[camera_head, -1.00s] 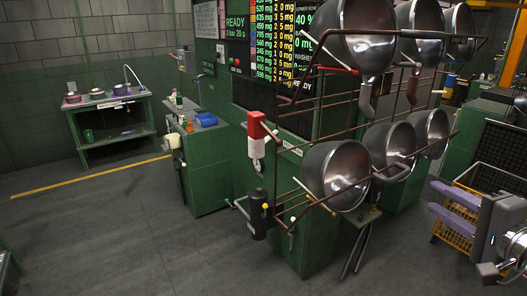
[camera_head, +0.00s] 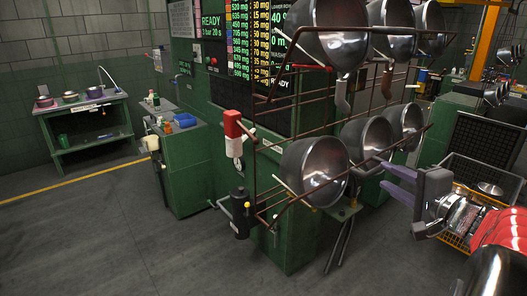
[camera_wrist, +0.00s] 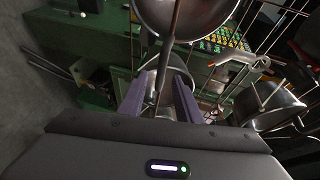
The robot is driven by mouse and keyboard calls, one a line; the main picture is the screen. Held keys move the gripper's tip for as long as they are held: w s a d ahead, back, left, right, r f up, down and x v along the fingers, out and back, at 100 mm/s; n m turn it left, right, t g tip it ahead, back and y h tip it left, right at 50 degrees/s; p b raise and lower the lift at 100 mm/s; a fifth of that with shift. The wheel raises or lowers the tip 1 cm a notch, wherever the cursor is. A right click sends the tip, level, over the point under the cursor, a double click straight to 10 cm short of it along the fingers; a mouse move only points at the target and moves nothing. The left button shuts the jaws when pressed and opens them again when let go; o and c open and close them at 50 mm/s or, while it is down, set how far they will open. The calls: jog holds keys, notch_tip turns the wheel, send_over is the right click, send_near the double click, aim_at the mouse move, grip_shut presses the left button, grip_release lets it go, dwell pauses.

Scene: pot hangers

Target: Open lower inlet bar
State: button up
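A rack of brown rods holds steel pots in an upper and a lower row. A long lower brown bar (camera_head: 405,143) runs across the front of the lower pots (camera_head: 314,172). I cannot tell for sure whether this is the inlet bar. My gripper (camera_head: 383,178) is at the right of the lower row, its two purple fingers pointing left toward the rack. In the wrist view the fingers (camera_wrist: 158,85) stand apart with a gap between them. A thin rod (camera_wrist: 166,58) shows in line with that gap, beyond or between the fingers; contact cannot be told.
A red and white unit (camera_head: 233,133) and a black cylinder (camera_head: 240,212) are at the rack's left end. A yellow basket (camera_head: 462,203) stands behind my arm. A green cabinet (camera_head: 190,170) and workbench (camera_head: 88,125) are at left. The floor at front left is clear.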

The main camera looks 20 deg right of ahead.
aim_at(379, 171)
jog(key=shift+w+d+f, duration=0.1)
jog(key=shift+w+f, duration=0.05)
jog(key=shift+w, duration=0.75)
jog(key=shift+w+f, duration=0.2)
jog(key=shift+w, duration=0.75)
jog(key=shift+w+d+f, duration=0.1)
jog(key=shift+w+f, duration=0.05)
jog(key=shift+w, duration=0.75)
jog(key=shift+c, duration=0.2)
jog(key=c, duration=0.7)
grip_shut()
jog(key=shift+f, duration=0.1)
jog(key=shift+a, duration=0.2)
jog(key=shift+d, duration=0.1)
